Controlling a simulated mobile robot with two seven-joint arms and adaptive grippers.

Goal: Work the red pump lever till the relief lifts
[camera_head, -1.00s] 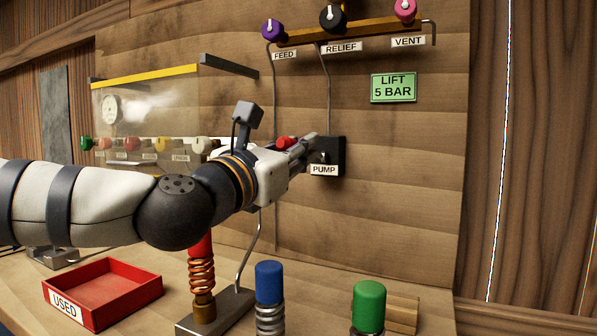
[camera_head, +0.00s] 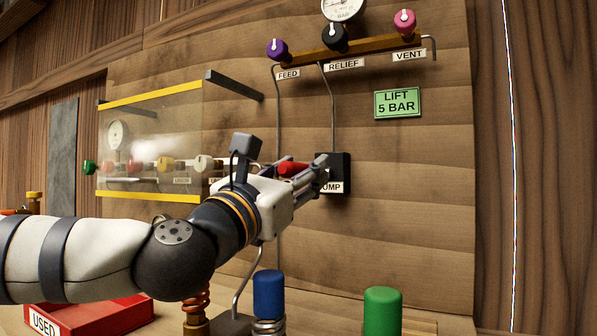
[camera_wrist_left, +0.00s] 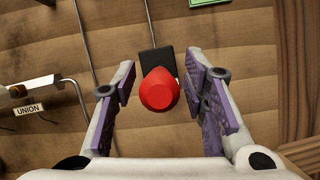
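The red pump lever knob (camera_head: 293,170) stands out in front of the black pump box (camera_head: 340,172) on the wooden panel. In the left wrist view the red knob (camera_wrist_left: 160,92) lies between the two purple-padded fingers of my left gripper (camera_wrist_left: 160,88), with a small gap on each side. The pump box (camera_wrist_left: 157,62) shows behind it. In the head view my left gripper (camera_head: 305,172) is around the knob and covers part of the PUMP label. The black relief knob (camera_head: 334,37) is on the wooden rail above. My right gripper is out of view.
A gauge (camera_head: 343,8) is cut off at the top edge; its needle is unclear. A green LIFT 5 BAR sign (camera_head: 397,103) is on the panel. A clear cover (camera_head: 150,130) stands left. Blue (camera_head: 268,293) and green (camera_head: 382,310) capped posts stand below, beside a red tray (camera_head: 110,315).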

